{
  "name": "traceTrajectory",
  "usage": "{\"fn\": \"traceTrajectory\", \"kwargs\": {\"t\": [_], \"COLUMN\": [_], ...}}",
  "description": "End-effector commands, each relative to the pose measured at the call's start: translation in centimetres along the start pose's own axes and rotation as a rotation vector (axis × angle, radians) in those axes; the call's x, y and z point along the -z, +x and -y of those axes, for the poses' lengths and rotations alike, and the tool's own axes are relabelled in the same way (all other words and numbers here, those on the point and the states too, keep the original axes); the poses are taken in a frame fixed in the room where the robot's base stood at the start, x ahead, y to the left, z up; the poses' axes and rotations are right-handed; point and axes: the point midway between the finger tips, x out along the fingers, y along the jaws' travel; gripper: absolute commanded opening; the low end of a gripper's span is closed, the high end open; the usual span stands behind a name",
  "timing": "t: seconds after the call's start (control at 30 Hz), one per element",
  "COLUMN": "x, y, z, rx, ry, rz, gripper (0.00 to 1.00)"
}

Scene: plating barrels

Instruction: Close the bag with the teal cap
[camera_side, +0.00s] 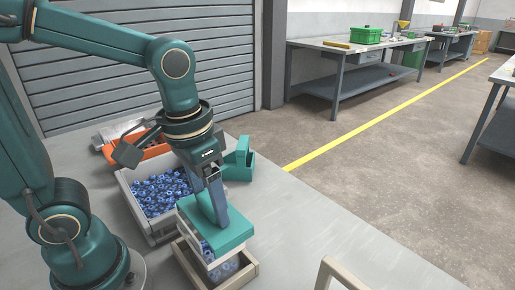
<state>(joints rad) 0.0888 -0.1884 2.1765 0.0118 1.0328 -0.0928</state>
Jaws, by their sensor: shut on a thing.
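The teal cap (233,236) is a wide block over the top of the bag (222,270). My gripper (216,212) points down and is shut on the cap; the fingertips are partly hidden. The clear bag holds blue parts and stands in a beige open tray (252,268). Its upper part is largely hidden by the cap and a pale edge below it. I cannot tell whether the cap is fully seated on the bag or just above it.
A grey bin (158,233) full of blue parts stands just behind and left of the bag. Behind it are an orange tray (152,150) and a teal container (240,168). A beige frame (335,268) is at the front right. The table (330,220) is clear to the right.

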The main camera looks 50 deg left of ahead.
Motion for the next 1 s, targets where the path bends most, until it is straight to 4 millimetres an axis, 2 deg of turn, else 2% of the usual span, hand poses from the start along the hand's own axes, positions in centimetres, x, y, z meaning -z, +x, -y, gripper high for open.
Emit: {"fn": "traceTrajectory", "kwargs": {"t": [0.3,1.0], "x": [-0.18,-0.18], "y": [0.98,1.21], "z": [0.01,0.01], "rx": [0.000,0.000], "ry": [0.000,0.000], "rz": [0.001,0.000], "gripper": [0.00,0.00]}}
